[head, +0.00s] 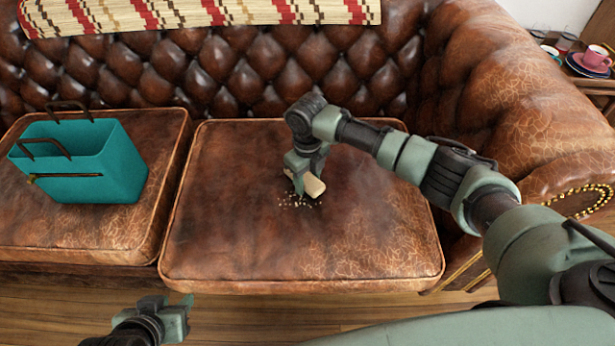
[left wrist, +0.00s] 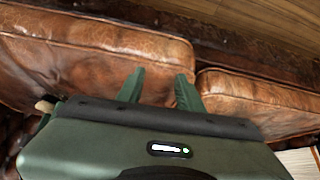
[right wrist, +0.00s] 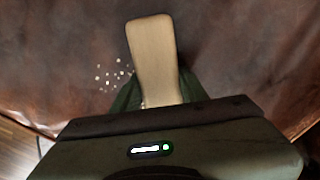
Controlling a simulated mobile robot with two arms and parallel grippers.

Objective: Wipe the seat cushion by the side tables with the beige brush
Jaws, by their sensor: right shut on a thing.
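The brown leather seat cushion (head: 240,225) fills the middle of the head view. The beige brush (head: 315,187) is low over the cushion, held in my right gripper (head: 299,185), which is shut on it; the right wrist view shows it as a long pale block (right wrist: 152,50). Whether it touches the leather I cannot tell. Small pale crumbs (head: 289,203) lie beside the brush; they also show in the right wrist view (right wrist: 105,75). My left gripper (head: 185,304) is in front of the sofa, clear of the cushion; its fingers are apart and empty in the left wrist view (left wrist: 160,85).
A teal bag (head: 95,165) stands on the left cushion (head: 85,235). A striped blanket (head: 200,14) hangs over the sofa back. A side table (head: 598,88) with a pink cup (head: 596,56) and dishes is beyond the right armrest (head: 520,120).

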